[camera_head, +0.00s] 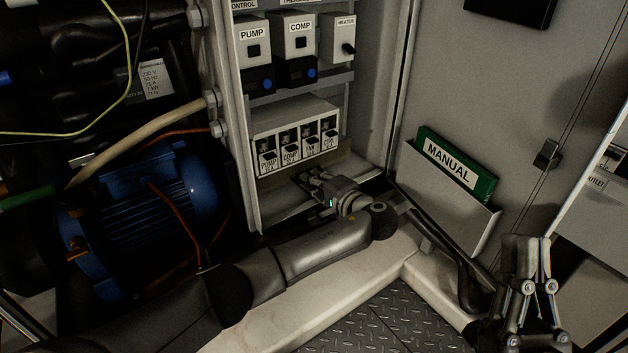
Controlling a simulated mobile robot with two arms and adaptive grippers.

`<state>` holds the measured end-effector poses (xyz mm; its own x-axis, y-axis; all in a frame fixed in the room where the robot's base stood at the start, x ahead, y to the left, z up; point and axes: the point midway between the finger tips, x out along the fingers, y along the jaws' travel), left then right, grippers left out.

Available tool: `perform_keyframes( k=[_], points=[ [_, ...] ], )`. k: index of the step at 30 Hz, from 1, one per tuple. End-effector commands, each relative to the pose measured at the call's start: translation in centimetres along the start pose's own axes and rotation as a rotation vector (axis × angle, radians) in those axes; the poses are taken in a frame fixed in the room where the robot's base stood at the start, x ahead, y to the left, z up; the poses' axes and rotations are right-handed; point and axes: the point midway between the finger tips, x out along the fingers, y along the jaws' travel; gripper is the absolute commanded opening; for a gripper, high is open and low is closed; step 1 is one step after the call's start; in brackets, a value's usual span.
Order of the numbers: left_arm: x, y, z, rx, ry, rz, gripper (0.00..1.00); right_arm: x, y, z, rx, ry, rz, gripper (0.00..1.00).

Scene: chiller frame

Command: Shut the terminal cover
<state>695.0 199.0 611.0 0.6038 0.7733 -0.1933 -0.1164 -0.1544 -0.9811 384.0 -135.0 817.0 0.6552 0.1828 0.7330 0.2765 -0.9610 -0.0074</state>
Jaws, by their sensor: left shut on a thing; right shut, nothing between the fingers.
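The terminal block (296,123) is a pale housing low in the cabinet, with several labelled terminals showing along its open front. A beige flap (342,164), which looks like the terminal cover, sticks out below the terminals, folded down. My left gripper (304,179) is at the flap's front edge and is shut on it; the fingers partly hide the edge. My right gripper (527,242) is at the lower right, fingers pointing up, shut and empty, well away from the block.
A green manual (458,165) stands in a door pocket (440,200). A blue motor (135,215) and hoses fill the left. A pale frame sill runs below my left arm.

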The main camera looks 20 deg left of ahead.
Motion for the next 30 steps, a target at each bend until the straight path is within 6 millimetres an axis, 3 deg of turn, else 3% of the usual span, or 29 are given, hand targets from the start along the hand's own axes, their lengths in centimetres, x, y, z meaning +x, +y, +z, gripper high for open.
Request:
perform_keyframes(
  k=[6,7,9,26,29,30],
  points=[
    [0.0,0.1,0.0,0.001,0.0,0.002,0.0,0.0,-0.1,0.0,0.002,0.002,0.0,0.0],
    [0.0,0.1,0.0,0.001,0.0,0.002,0.11,0.0,-0.1,0.0,0.002,0.002,-0.001,0.0],
    [0.0,0.1,0.0,0.001,0.0,0.002,0.16,0.0,-0.1,0.0,0.002,0.001,-0.001,0.0],
    [-0.2,-0.3,0.0,-0.003,0.0,0.048,0.16,0.1,-0.1,0.0,0.003,-0.001,-0.001,0.0],
    [-0.6,-0.7,0.0,-0.003,0.002,0.11,0.16,0.2,-0.1,-0.1,0.002,-0.001,-0.001,0.0],
    [-1.5,-0.7,-0.1,0.001,0.005,0.115,0.16,0.6,-0.1,-0.5,0.002,-0.001,-0.001,0.0]
  ],
)
